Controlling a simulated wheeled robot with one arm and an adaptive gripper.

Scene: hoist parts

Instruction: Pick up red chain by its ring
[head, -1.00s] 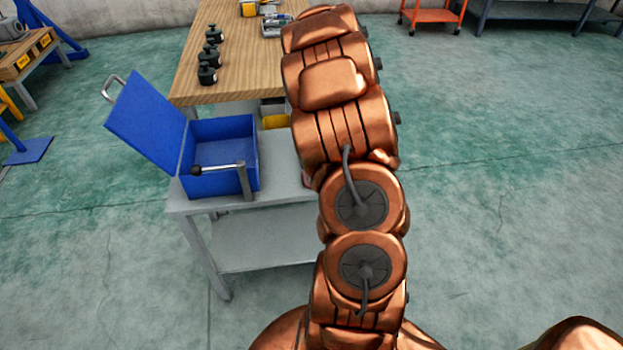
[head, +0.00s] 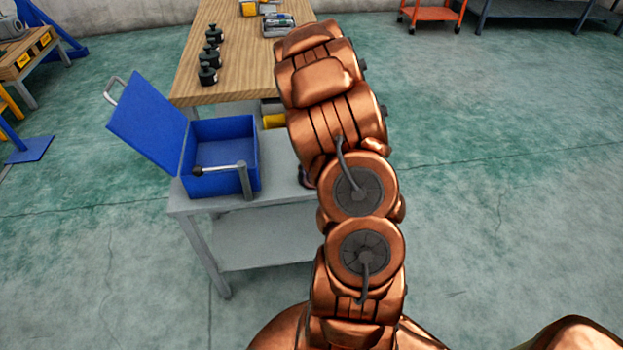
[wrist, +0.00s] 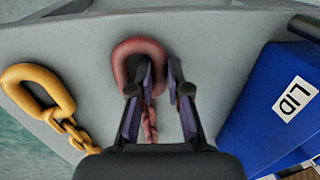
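In the wrist view, the red chain's ring (wrist: 136,46) lies on the grey surface, with red links (wrist: 150,124) running from it toward my palm. My gripper (wrist: 158,76) is open over it. The left finger overlaps the ring's opening and the right finger is just right of the ring, so the ring's right side shows between them. I cannot tell how far above the surface the fingertips are.
A yellow chain (wrist: 38,88) lies left of the red one.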

